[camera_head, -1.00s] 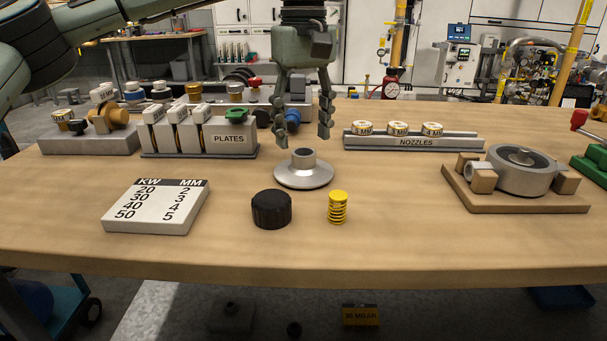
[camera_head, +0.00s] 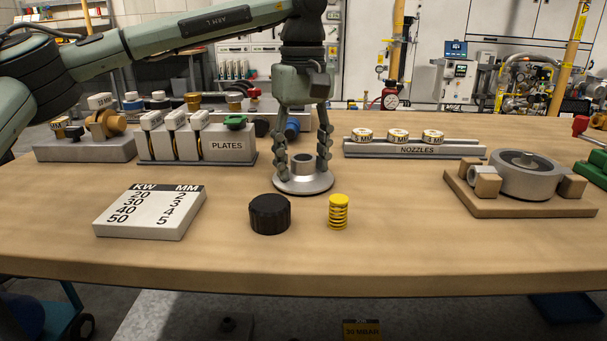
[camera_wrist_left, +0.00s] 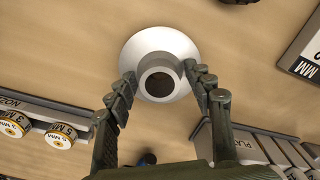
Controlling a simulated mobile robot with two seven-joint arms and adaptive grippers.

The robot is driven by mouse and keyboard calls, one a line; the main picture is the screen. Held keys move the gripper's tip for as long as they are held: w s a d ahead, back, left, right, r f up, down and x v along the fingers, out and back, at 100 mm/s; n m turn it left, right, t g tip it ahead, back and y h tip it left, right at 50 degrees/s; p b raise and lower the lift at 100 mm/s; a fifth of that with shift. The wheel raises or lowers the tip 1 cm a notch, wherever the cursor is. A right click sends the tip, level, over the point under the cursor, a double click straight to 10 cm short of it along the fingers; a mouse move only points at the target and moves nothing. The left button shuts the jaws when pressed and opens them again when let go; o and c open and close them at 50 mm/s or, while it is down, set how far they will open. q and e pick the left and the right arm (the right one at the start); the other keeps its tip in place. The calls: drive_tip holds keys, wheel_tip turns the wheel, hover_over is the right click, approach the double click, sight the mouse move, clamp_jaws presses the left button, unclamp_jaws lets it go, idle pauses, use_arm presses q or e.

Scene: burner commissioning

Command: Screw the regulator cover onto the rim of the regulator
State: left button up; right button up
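The regulator cover (camera_head: 303,183) is a silver flanged disc with a short hollow neck, lying on the table, neck up. It also shows in the left wrist view (camera_wrist_left: 152,48), where the neck opening looks dark. My left gripper (camera_head: 303,170) points down over it, open, one finger on each side of the neck. The regulator (camera_head: 525,179) is a round grey body with an open-looking top, held on a wooden fixture (camera_head: 520,207) at the right. My right gripper is not in view.
A black cap (camera_head: 270,214) and a yellow spring (camera_head: 338,212) stand in front of the cover. A KW/MM chart (camera_head: 150,211) lies at the left. The plates rack (camera_head: 225,147) and nozzles rack (camera_head: 415,150) stand behind. The table between cover and fixture is clear.

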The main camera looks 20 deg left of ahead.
use_arm(q)
clamp_jaws()
drive_tip(key=shift+r+p, duration=2.15)
drive_tip(key=shift+r, duration=0.4)
